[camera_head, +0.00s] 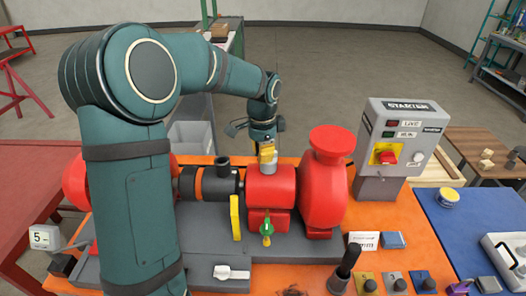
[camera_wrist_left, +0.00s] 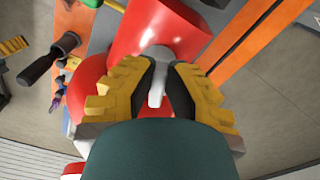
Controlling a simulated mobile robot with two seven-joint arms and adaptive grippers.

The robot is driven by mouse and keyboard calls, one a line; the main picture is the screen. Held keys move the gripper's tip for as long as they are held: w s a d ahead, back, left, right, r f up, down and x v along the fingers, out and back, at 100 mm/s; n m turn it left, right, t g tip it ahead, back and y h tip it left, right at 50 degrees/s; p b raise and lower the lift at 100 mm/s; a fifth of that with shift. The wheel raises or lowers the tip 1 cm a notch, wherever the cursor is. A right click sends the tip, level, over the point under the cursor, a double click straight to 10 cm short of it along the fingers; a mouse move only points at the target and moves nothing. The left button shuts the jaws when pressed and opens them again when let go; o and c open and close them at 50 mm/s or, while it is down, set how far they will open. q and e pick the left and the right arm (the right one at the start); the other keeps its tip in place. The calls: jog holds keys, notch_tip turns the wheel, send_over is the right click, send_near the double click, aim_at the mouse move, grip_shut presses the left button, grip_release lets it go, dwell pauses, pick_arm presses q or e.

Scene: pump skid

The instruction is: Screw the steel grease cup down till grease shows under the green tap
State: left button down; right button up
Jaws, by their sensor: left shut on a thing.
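The steel grease cup (camera_head: 269,167) sits on top of the red bearing housing (camera_head: 270,186) in the head view. My left gripper (camera_head: 267,154) comes down from above, its yellow fingers shut on the cup. In the left wrist view, the grey cup (camera_wrist_left: 156,88) shows between the fingers (camera_wrist_left: 157,92), with the red housing (camera_wrist_left: 165,28) beyond. The green tap (camera_head: 266,229) is on the front of the housing, low down. My right gripper is in neither view.
The red pump casing (camera_head: 326,185) stands close to the right of the cup. The grey starter box (camera_head: 398,140) is further right. A yellow lever (camera_head: 235,217) stands left of the tap. A black-handled tool (camera_head: 346,268) stands upright at the front edge.

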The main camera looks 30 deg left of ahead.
pick_arm(q)
jog(key=shift+w+a+f+m, duration=0.1)
jog(key=shift+m, duration=0.9)
jog(key=shift+p, duration=0.3)
jog(key=c, duration=1)
grip_release()
notch_tip(320, 180, up, 12)
jog(key=shift+r, duration=0.1)
